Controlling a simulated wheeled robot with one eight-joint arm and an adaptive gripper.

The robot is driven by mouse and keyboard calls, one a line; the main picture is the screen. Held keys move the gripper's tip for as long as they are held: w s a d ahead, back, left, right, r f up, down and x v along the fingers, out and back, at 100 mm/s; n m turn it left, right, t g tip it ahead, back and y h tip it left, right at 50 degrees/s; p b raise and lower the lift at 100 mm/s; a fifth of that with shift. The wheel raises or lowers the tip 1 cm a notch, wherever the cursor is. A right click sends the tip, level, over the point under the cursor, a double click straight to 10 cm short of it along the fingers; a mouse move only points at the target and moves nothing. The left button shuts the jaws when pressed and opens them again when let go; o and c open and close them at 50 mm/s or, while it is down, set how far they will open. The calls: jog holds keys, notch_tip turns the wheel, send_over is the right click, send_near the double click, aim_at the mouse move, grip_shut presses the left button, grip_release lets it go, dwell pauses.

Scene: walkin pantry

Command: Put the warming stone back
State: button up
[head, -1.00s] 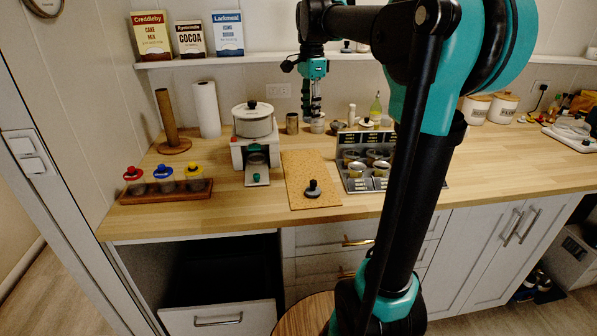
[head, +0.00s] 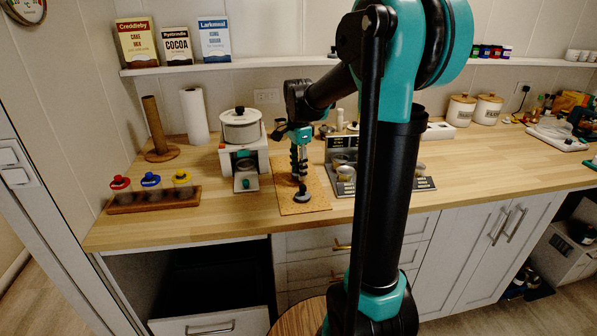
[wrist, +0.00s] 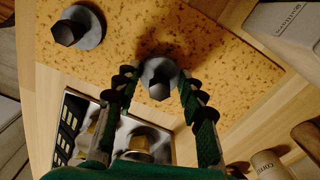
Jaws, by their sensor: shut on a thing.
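My gripper (head: 299,176) is over the cork board (head: 285,207) in the head view. In the wrist view its fingers (wrist: 157,80) are closed around a small round grey piece (wrist: 158,78) with a dark faceted top, held at the fingertips. I cannot tell whether it touches the cork. A similar, larger-looking grey disc with a dark knob (wrist: 76,27) rests on the cork at upper left of the wrist view; it shows just below my gripper in the head view (head: 303,196). No label tells which piece is the warming stone.
A white burner unit with a pot (head: 240,125) stands left of the board. A dark stand with metal cups (head: 342,170) stands close on the right. A wooden rack (head: 153,199) with several coloured-lid jars is at the left. The counter front is clear.

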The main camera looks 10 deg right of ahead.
jog(key=shift+f, duration=0.6)
jog(key=o, duration=1.3)
jog(key=shift+f, duration=0.1)
notch_tip(320, 180, up, 12)
jog(key=shift+r, duration=0.15)
